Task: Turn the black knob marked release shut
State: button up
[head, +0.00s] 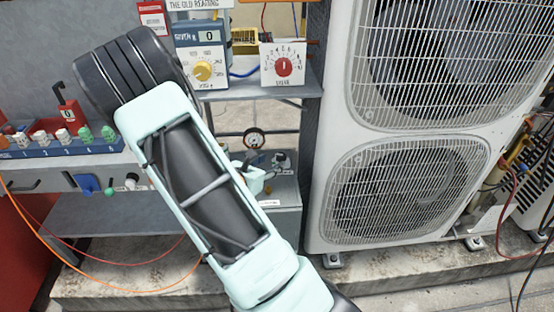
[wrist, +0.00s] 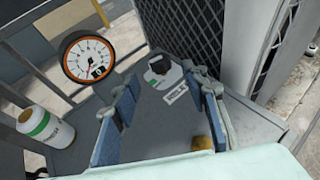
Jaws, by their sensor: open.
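An orange-rimmed gauge (wrist: 88,58) stands left of the knob, with a white canister (wrist: 45,126) nearby. A brass-coloured piece (wrist: 203,143) is near the right finger. A dark grille rises behind the knob. The condenser unit (head: 400,190) stands right of the shelf.

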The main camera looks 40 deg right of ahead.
aim_at(279, 158)
jog(key=b+x, duration=0.1)
jog(key=x, duration=0.5)
jog(key=shift+w+d+f, duration=0.1)
jog(key=shift+d+f, duration=0.05)
jog(key=shift+d, duration=0.1)
grip_shut()
